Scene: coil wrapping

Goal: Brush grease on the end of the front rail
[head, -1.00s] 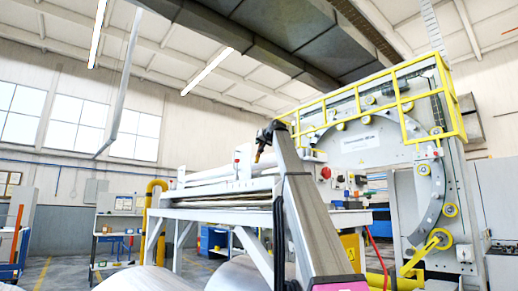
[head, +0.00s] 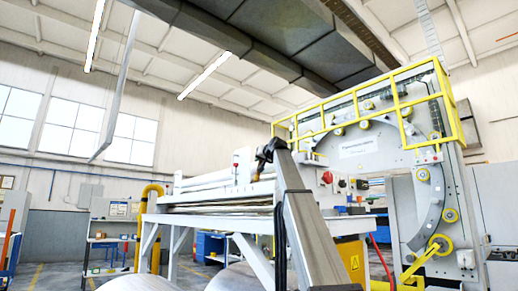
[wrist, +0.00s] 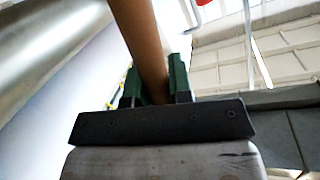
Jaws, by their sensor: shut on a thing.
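My gripper (head: 263,158) is raised in front of the white machine frame in the head view, small and dark. In the wrist view its green fingers (wrist: 155,88) are shut on a brown, rod-like handle (wrist: 140,40), probably the brush's. The handle runs up out of the frame, so bristles and any grease are hidden. In the head view, a small orange-brown piece (head: 256,176) shows below the gripper. Long pale rails (head: 205,199) lie along the white frame, left of my gripper. I cannot tell which is the front rail, or whether the brush touches one.
A large ring-shaped machine with a yellow guardrail (head: 440,95) stands at the right. Rounded metallic coils (head: 245,279) fill the lower foreground. A yellow pipe (head: 142,215) and shelves (head: 105,240) stand at the left. A red hose (head: 380,262) hangs near the machine.

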